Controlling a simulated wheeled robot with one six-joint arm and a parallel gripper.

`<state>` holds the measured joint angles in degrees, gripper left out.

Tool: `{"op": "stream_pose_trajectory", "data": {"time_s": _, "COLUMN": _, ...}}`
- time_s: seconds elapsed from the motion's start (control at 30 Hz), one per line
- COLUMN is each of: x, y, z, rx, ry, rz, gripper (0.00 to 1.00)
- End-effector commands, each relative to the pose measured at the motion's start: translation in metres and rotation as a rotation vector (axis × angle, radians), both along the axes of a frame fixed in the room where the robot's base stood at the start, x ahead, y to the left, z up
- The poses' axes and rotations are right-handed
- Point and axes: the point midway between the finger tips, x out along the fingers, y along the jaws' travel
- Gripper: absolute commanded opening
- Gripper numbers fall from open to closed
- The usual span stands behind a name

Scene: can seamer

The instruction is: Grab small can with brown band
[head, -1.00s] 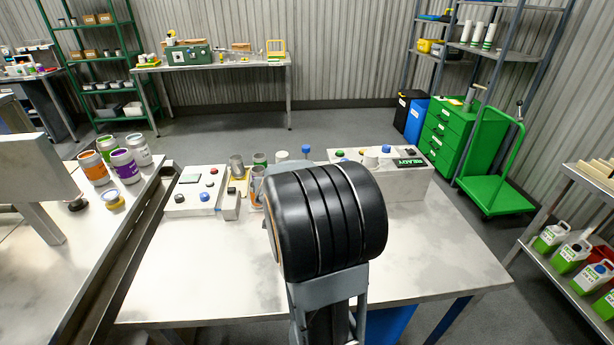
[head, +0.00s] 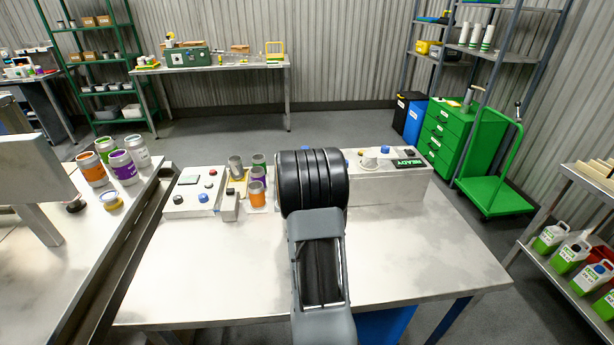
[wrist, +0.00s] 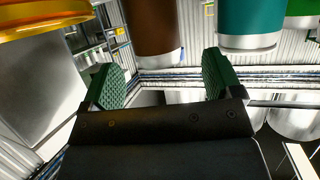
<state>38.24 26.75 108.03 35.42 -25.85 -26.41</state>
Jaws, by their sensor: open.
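In the wrist view, the can with the brown band (wrist: 152,25) shows at top centre, a silver rim at its lower visible end and its other end cut off by the frame. My gripper (wrist: 162,72) is open and empty, with green pads on both fingers. The brown can lines up with the gap between the fingers, apparently beyond the tips. I cannot tell the exact distance. In the head view, my black wrist hides the gripper, and I cannot make out the brown can.
A teal can (wrist: 250,22) stands close to the right of the brown one, and a yellow-orange rim (wrist: 40,20) shows at upper left. In the head view, an orange can (head: 257,196) and others stand left of my wrist, between two control boxes. The table front (head: 220,275) is clear.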

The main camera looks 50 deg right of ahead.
Motion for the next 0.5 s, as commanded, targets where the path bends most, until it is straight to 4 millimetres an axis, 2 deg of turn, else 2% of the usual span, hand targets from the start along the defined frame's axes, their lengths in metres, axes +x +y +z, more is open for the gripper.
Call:
{"op": "stream_pose_trajectory", "data": {"time_s": 0.3, "x": 0.018, "y": -0.032, "z": -0.015, "rx": 0.002, "ry": 0.001, "rz": 0.000, "gripper": 0.85}}
{"op": "stream_pose_trajectory", "data": {"time_s": 0.5, "x": 0.023, "y": -0.039, "z": -0.018, "rx": 0.000, "ry": 0.001, "rz": 0.000, "gripper": 0.85}}
